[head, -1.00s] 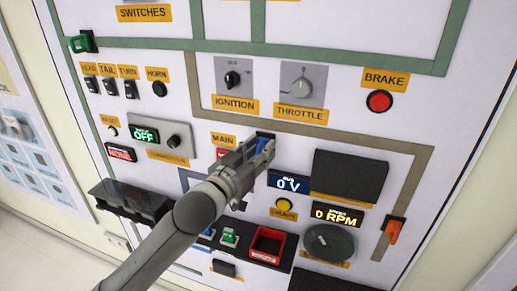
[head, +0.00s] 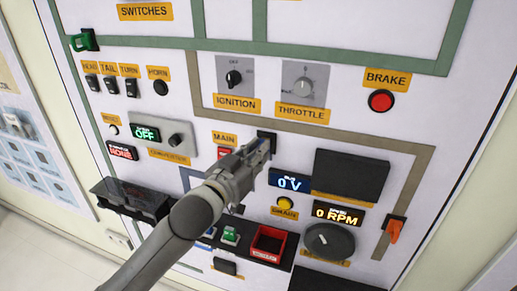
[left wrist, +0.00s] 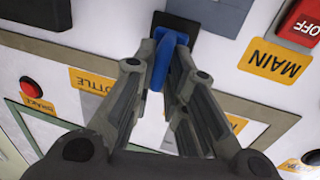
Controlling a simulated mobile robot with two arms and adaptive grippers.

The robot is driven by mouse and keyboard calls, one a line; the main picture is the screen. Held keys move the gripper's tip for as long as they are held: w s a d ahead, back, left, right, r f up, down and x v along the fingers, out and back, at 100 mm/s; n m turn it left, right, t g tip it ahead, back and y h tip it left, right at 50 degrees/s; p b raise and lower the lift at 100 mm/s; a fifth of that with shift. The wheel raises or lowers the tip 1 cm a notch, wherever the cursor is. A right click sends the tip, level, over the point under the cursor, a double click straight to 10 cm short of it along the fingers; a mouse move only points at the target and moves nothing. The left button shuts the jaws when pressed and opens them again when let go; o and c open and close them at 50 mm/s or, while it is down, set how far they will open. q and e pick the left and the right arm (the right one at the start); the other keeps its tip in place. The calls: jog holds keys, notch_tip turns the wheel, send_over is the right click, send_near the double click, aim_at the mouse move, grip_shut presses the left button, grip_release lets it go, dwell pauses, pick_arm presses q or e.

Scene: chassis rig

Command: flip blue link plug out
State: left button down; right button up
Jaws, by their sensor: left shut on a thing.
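The blue link plug (left wrist: 168,42) shows in the left wrist view as a blue handle standing out from a black socket plate (left wrist: 203,12). My left gripper (left wrist: 164,52) is shut on it, one finger on each side. In the head view my left gripper (head: 262,151) is at the black plate (head: 267,135), left of the 0 V display (head: 288,181). There the gripper mostly hides the blue plug. I cannot tell how far the plug is tilted. My right gripper is not in view.
The yellow MAIN label (head: 222,139) and its red switch (head: 224,153) lie close to the left of my gripper. A green plug (head: 82,41) is at upper left and an orange one (head: 394,231) at lower right. A black box (head: 350,175) sticks out at right.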

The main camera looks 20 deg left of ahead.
pick_arm(q)
jog(key=shift+s+d+f, duration=0.15)
jog(key=shift+s+f, duration=0.05)
jog(key=shift+s, duration=0.35)
jog(key=c, duration=1.6)
grip_release()
jog(key=shift+s, duration=0.1)
jog(key=shift+o, duration=0.4)
jog(key=shift+s+r, duration=0.1)
jog(key=shift+r, duration=0.05)
